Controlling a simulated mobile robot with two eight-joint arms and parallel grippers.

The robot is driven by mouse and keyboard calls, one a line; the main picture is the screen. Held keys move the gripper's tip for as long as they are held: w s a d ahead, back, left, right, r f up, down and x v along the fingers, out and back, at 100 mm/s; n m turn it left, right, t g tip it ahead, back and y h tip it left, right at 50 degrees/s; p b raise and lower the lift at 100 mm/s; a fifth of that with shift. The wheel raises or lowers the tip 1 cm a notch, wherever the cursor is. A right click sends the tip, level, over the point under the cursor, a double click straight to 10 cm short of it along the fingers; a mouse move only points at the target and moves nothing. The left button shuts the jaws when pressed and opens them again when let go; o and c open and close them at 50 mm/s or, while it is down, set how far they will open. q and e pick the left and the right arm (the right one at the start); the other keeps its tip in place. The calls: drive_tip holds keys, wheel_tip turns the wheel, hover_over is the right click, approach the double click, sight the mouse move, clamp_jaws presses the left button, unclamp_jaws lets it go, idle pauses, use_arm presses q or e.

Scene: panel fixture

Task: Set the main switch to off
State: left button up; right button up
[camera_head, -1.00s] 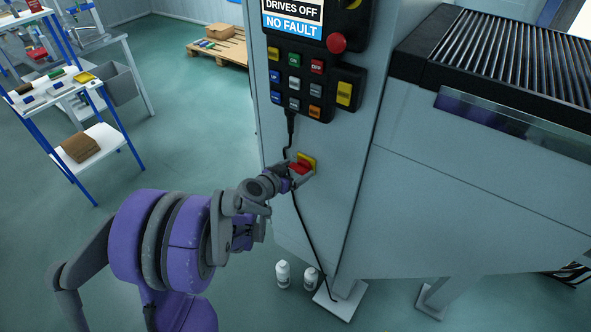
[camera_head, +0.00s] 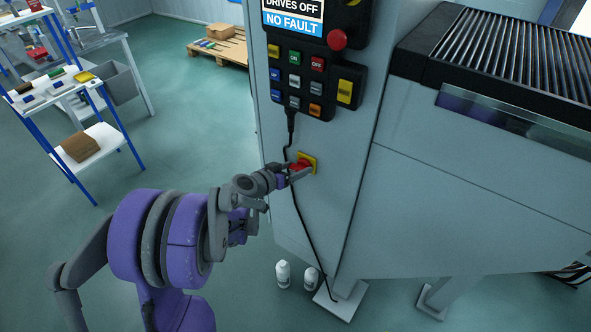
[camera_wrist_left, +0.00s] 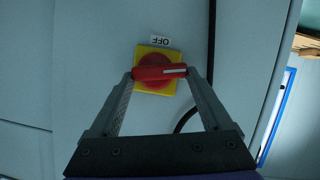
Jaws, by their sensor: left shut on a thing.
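The main switch is a red rotary handle on a yellow square plate (camera_head: 313,159), mounted on the grey cabinet front below the keypad. In the left wrist view the red handle (camera_wrist_left: 158,73) lies across the plate, its white mark toward the right end. An upside-down OFF label (camera_wrist_left: 160,41) sits at the plate's top edge in that view, and the mark does not point at it. My left gripper (camera_head: 293,172) is at the switch. Its two fingers (camera_wrist_left: 160,77) are shut on the handle, one at each end. My right gripper is not in view.
Above the switch are a keypad (camera_head: 294,84), a red mushroom button (camera_head: 337,39) and a screen reading DRIVES OFF, NO FAULT (camera_head: 293,20). A black cable (camera_head: 312,237) hangs close to the gripper. White bottles (camera_head: 283,274) stand on the floor. A shelf rack (camera_head: 101,136) is at left.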

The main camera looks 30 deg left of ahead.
use_arm(q)
drive_tip(key=n+h, duration=0.1)
drive_tip(key=n+b, duration=0.1)
drive_tip(key=shift+a+f+n+h, duration=0.2)
drive_tip(key=shift+f+n+h, duration=0.1)
drive_tip(key=shift+f+h, duration=0.1)
drive_tip(key=n+b, duration=0.1)
drive_tip(key=n+h+b, duration=0.1)
drive_tip(key=shift+a+f+n+t, duration=0.1)
drive_tip(key=shift+f+n+t, duration=0.1)
drive_tip(key=shift+n+t, duration=0.1)
drive_tip(key=shift+f+n+t+h+b, duration=0.2)
drive_tip(key=shift+n+t+h+b, duration=0.45)
drive_tip(key=shift+n+b, duration=0.9)
drive_tip(key=shift+f+n+t+h+b, duration=0.3)
drive_tip(key=shift+n+h+b, duration=0.55)
drive_tip(key=shift+n+b, duration=0.65)
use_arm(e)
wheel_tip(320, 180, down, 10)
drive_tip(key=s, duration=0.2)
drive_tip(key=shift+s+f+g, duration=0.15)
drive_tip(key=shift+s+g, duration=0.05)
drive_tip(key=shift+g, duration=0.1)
use_arm(q)
drive_tip(key=shift+r+n, duration=0.15)
drive_tip(key=shift+n, duration=0.1)
